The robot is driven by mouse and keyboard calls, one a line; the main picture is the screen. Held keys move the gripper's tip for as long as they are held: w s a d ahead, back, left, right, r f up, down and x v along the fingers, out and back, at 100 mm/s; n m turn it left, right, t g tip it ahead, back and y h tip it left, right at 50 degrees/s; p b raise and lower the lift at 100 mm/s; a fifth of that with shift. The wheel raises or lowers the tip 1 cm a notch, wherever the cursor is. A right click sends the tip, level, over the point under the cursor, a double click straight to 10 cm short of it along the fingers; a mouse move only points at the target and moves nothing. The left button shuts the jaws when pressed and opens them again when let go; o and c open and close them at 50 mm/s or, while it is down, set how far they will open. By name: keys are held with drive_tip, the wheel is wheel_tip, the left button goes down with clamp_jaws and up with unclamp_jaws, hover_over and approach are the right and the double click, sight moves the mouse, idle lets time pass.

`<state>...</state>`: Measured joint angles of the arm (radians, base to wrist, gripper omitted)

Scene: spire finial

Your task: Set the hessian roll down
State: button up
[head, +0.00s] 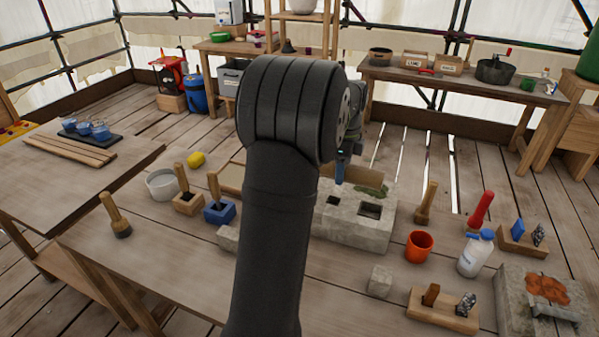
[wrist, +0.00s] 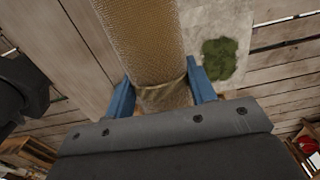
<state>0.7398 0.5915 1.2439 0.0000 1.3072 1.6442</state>
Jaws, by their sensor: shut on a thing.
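The hessian roll (wrist: 143,45) is a brown woven cylinder with a tie around it near my jaws, in the wrist view. My gripper (wrist: 160,92) has one blue finger on each side of the roll and is shut on it. In the head view my arm hides most of the gripper; a blue finger (head: 339,172) shows just right of the arm. A brown piece (head: 368,178), seemingly the roll, shows behind the grey stone block (head: 350,228). I cannot tell whether the roll touches the surface below.
The block has square holes and green moss (wrist: 218,60). Right of it stand a wooden mallet (head: 427,203), an orange cup (head: 419,245) and a white bottle (head: 475,253). The bench's front left is mostly clear.

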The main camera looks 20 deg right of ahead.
drive_tip(key=w+d+r, duration=0.1)
drive_tip(key=w+r, duration=0.1)
drive_tip(key=w, duration=0.7)
drive_tip(key=w+a+f, duration=0.1)
drive_tip(key=w+f, duration=0.1)
drive_tip(key=w, duration=0.1)
drive_tip(key=w+a+f, duration=0.2)
drive_tip(key=w, duration=0.1)
drive_tip(key=w+a+f, duration=0.2)
drive_tip(key=w, duration=0.2)
drive_tip(key=shift+a+f, duration=0.2)
drive_tip(key=shift+f, duration=0.1)
drive_tip(key=shift+w+f, duration=0.1)
drive_tip(key=shift+f, duration=1.9)
drive_tip(key=shift+f, duration=0.2)
drive_tip(key=o, duration=1.2)
drive_tip(key=shift+c, duration=0.2)
